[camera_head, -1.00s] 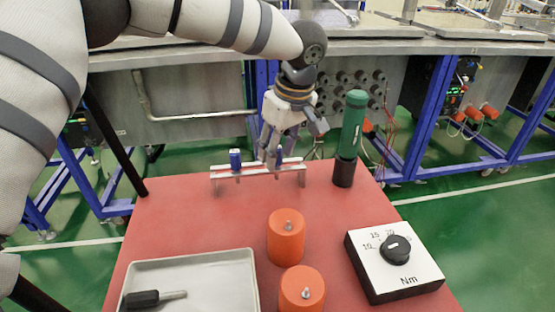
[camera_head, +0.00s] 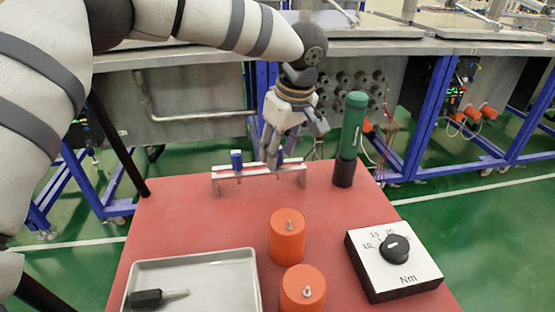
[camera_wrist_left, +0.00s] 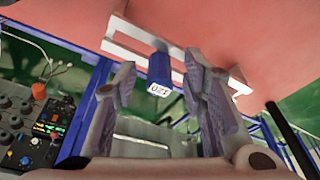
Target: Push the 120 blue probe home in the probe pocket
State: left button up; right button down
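A white raised rack (camera_head: 228,175) stands at the back of the red table. The blue probe marked 120 (camera_wrist_left: 159,70) stands at the rack between my left gripper's fingers in the left wrist view, its labelled end toward the camera. My left gripper (camera_head: 272,162) is over the rack, pointing down; the left wrist view shows its fingers (camera_wrist_left: 160,103) apart, with gaps beside the probe. The probe's seating depth is unclear. My right gripper is not in view.
A green cylinder with a black base (camera_head: 350,140) stands right of the rack. Two orange cylinders (camera_head: 287,240) stand in front. A torque dial box (camera_head: 395,262) is at the right, a grey tray (camera_head: 215,282) with a black-handled tool (camera_head: 150,298) at the front left.

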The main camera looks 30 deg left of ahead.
pick_arm(q)
grip_shut()
jog(key=shift+w+a+r+p+v, duration=0.15)
jog(key=shift+a+v, duration=0.1)
jog(key=shift+v, duration=0.9)
jog(key=shift+w+a+p+v, duration=0.1)
jog(key=shift+a+p+v, duration=0.15)
jog(key=shift+v, duration=0.85)
jog(key=shift+w+a+r+p+v, duration=0.1)
jog(key=shift+a+v, duration=0.15)
jog(key=shift+v, duration=0.9)
jog(key=shift+f, duration=0.15)
